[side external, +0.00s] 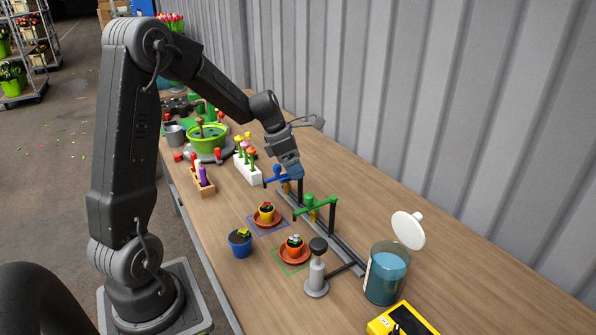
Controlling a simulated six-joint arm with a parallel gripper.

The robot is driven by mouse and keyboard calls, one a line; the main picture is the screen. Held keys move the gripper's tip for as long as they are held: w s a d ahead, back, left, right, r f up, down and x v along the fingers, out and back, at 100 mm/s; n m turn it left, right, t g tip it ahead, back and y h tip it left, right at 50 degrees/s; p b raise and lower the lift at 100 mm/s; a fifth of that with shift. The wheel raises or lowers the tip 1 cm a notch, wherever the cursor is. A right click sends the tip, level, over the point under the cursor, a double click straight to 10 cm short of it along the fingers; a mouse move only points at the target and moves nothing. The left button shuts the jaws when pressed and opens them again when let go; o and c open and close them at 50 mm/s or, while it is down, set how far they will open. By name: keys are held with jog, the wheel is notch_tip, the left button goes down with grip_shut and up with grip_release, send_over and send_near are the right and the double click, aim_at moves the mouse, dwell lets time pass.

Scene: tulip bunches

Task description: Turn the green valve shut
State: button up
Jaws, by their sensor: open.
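The green valve (318,206) stands on a dark rail in the middle of the table, with its handle lying across the top. A blue valve (275,177) stands behind it on the same rail. My gripper (291,177) points down right by the blue valve, behind the green valve and apart from it. It is open; its fingertips are small here, and whether they touch the blue valve cannot be told. My gripper partly hides the blue valve.
Two small potted plants on saucers, in a blue square (251,222) and a green square (276,260), sit in front of the valves. A blue pot (240,243), grey stamp-like tool (316,275), blue jar (386,275) and yellow device (402,322) stand nearer. A corrugated wall (430,90) borders the right.

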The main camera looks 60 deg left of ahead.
aim_at(316, 202)
jog(key=shift+c, duration=0.3)
jog(key=shift+w, duration=0.15)
jog(key=shift+c, duration=0.7)
jog(key=w+m+g, duration=0.1)
jog(key=w+m, duration=0.1)
jog(key=m, duration=0.2)
jog(key=w+m+g+h, duration=0.1)
jog(key=w+m, duration=0.1)
jog(key=m, duration=0.2)
jog(key=w+a+m+g+h, duration=0.1)
jog(key=w+m, duration=0.1)
jog(key=m, duration=0.2)
jog(key=shift+g, duration=0.3)
jog(key=c, duration=0.6)
jog(key=d+f+m, duration=0.1)
jog(key=f+m, duration=0.1)
jog(key=f, duration=0.2)
jog(key=d+f+m+g, duration=0.1)
jog(key=d+f+m, duration=0.1)
jog(key=f, duration=0.2)
jog(key=s+d+f+m+g, duration=0.1)
jog(key=f+m, duration=0.1)
jog(key=f, duration=0.2)
jog(key=shift+s+d+f, duration=0.1)
jog(key=shift+d+f, duration=0.05)
jog(key=shift+f, duration=0.25)
grip_shut()
